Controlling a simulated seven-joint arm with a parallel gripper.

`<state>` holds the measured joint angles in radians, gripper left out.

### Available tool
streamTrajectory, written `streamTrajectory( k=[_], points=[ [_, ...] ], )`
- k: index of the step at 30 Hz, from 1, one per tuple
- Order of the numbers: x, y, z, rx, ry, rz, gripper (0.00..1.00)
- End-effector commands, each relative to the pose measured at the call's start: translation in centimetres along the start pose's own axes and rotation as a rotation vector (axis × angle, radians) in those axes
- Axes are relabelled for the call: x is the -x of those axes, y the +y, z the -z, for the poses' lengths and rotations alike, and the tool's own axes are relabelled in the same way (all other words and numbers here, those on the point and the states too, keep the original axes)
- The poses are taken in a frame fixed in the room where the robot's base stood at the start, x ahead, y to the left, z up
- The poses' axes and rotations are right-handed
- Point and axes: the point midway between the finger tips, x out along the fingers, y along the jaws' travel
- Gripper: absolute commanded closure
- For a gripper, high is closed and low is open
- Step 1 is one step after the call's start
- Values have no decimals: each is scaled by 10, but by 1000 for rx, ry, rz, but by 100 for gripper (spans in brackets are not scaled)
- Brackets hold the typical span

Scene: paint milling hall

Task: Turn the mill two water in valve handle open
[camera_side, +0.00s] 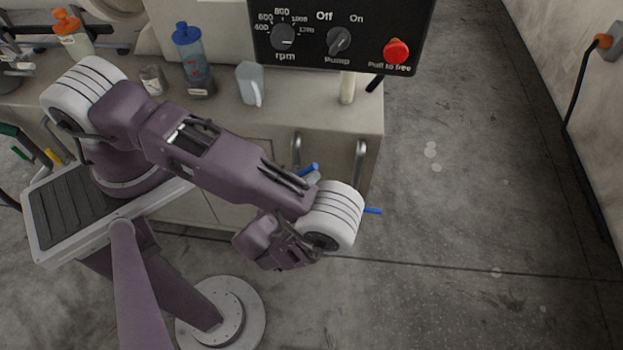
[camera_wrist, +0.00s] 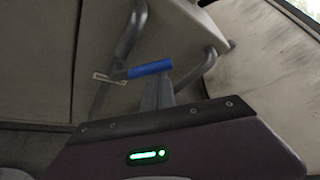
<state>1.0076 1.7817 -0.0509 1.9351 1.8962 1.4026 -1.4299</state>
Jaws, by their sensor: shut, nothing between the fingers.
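A blue valve handle (camera_wrist: 150,68) lies nearly level across the middle of the wrist view, with a small metal bracket at its left end. The closed fingers of my gripper (camera_wrist: 157,88) stand just below the handle and overlap it in the picture; I cannot tell whether they touch. In the side view one blue handle (camera_side: 309,169) shows above my wrist and another blue handle end (camera_side: 373,211) shows to its right. My arm hides the rest and the fingertips there. No label marks which handle is mill two water in.
Bent metal pipes (camera_side: 360,160) run down the cabinet front (camera_side: 235,158). A control panel (camera_side: 340,15) with a red button (camera_side: 397,51) overhangs the bench (camera_side: 310,112). Bottles and a jug (camera_side: 251,84) stand on the bench. The floor (camera_side: 480,200) at right is clear.

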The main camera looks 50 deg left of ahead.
Motion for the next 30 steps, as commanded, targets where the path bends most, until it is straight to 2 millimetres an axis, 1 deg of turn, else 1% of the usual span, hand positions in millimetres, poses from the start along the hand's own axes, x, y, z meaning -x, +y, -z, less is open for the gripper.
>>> streamTrajectory(
  k=[18,30],
  points=[
    [14,5,-25,-3,-4,0,100],
    [19,11,-35,-3,-5,0,100]
  ],
)
